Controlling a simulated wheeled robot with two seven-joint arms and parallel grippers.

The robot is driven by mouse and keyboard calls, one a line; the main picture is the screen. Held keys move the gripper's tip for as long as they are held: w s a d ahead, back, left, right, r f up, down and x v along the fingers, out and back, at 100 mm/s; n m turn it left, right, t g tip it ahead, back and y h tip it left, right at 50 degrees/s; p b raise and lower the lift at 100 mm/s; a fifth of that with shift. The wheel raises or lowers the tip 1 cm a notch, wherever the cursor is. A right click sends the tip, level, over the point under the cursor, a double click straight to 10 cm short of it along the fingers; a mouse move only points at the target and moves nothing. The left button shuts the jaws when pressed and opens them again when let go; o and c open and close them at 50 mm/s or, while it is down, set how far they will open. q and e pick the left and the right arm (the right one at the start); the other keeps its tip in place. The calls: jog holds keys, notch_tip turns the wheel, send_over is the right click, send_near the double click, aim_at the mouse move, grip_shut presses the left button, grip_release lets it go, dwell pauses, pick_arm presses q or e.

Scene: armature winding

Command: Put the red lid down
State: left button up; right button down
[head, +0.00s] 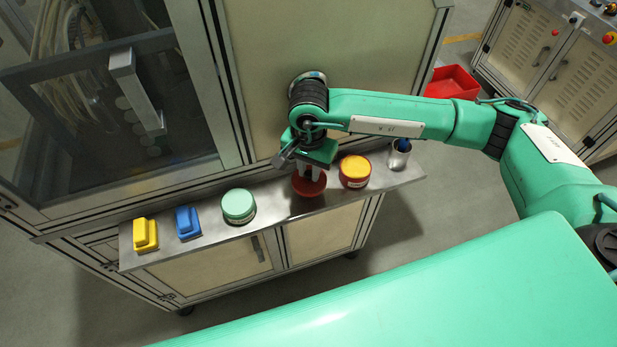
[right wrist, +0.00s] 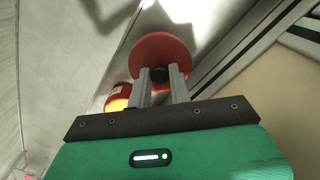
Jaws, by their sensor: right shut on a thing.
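The red lid (head: 309,184) is a round disc at the shelf's middle, below my right gripper (head: 310,172). In the right wrist view the red lid (right wrist: 160,56) has a dark knob (right wrist: 160,76) in its centre. My right gripper (right wrist: 160,78) is shut on this knob, with one finger on each side. The lid is over or on the metal shelf (head: 280,205); I cannot tell whether it touches it. My left gripper is not in view.
A red jar with an orange-yellow top (head: 355,170) stands close to the lid's right. A metal cup (head: 399,154) is further right. A green-topped jar (head: 239,206), a blue block (head: 187,223) and a yellow block (head: 145,235) stand left. The cabinet rises behind the shelf.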

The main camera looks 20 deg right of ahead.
aim_at(309, 181)
notch_tip(309, 181, down, 4)
jog(key=shift+f+b, duration=0.1)
jog(key=shift+b, duration=0.3)
jog(key=shift+w+f+p, duration=0.1)
jog(key=shift+f+p, duration=0.15)
jog(key=shift+p, duration=0.05)
jog(key=shift+w+f, duration=0.1)
jog(key=shift+f, duration=0.1)
jog(key=shift+f+b, duration=0.2)
jog(key=shift+b, duration=0.1)
jog(key=c, duration=1.3)
grip_release()
jog(key=shift+r, duration=0.1)
